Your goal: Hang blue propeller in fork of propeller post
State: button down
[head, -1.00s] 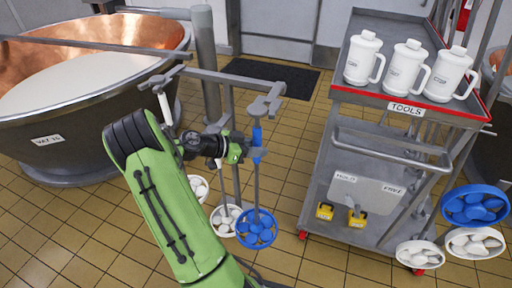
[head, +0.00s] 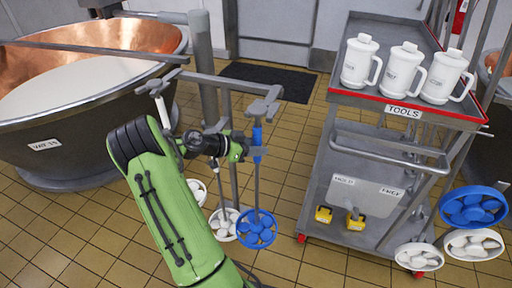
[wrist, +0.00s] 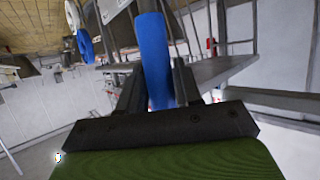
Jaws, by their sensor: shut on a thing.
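The blue propeller has a blue grip (head: 257,135), a long grey rod and a blue ringed wheel (head: 257,228) at the bottom. It is upright, with its top at the fork (head: 264,105) on the right arm of the grey propeller post (head: 234,185). I cannot tell whether the fork bears it. My gripper (head: 257,153) is shut on the blue grip just below the fork. The wrist view shows the blue grip (wrist: 154,60) between my gripper's fingers (wrist: 155,90). My arm hides part of the post.
White propellers (head: 225,224) hang at the post, close left of the blue wheel. A copper vat (head: 60,120) stands at left. A tool cart (head: 345,215) with white jugs stands at right, with another blue propeller (head: 473,206) beside it. Floor between post and cart is clear.

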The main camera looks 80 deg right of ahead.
jog(key=shift+d+r, duration=0.1)
jog(key=shift+d, duration=0.1)
jog(key=shift+s+d, duration=0.15)
jog(key=shift+d, duration=1.05)
dwell(0.4)
jog(key=shift+s+d, duration=0.15)
jog(key=shift+d, duration=1.4)
jog(key=shift+f+b, duration=0.8)
jog(key=shift+b, duration=0.15)
jog(key=shift+d+f+b, duration=0.15)
jog(key=shift+f+b, duration=0.05)
jog(key=shift+b, duration=0.2)
dwell(0.4)
